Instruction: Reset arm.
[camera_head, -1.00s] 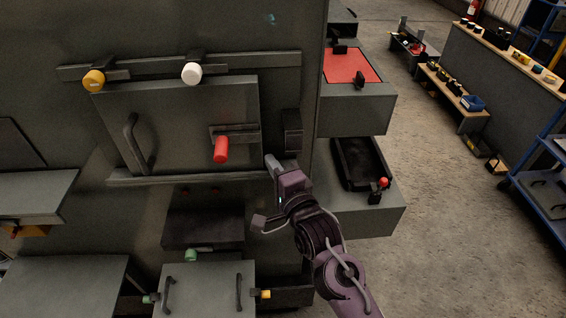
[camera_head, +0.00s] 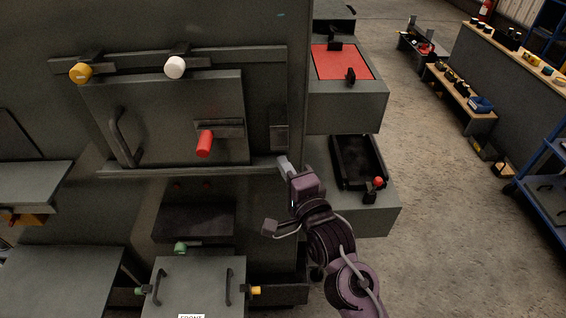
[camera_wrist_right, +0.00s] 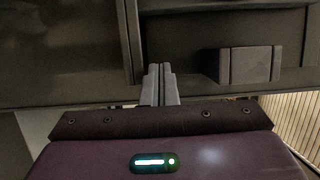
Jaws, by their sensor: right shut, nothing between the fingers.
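My right gripper (camera_head: 284,166) is in front of the dark grey enclosure, at the lower right corner of its front panel (camera_head: 170,115). Its fingers are together and hold nothing; they also show in the right wrist view (camera_wrist_right: 160,84). The panel has a bar handle (camera_head: 124,138) at its left and a red knob (camera_head: 204,144) at its right. I cannot tell whether the fingertips touch the enclosure. My left gripper is not in view.
A yellow knob (camera_head: 80,72) and a white knob (camera_head: 174,67) sit on the rail above the panel. To the right are a shelf with a red mat (camera_head: 342,62) and a lower one with a black tray (camera_head: 358,162). A handled grey box (camera_head: 200,287) stands below. Open floor lies right.

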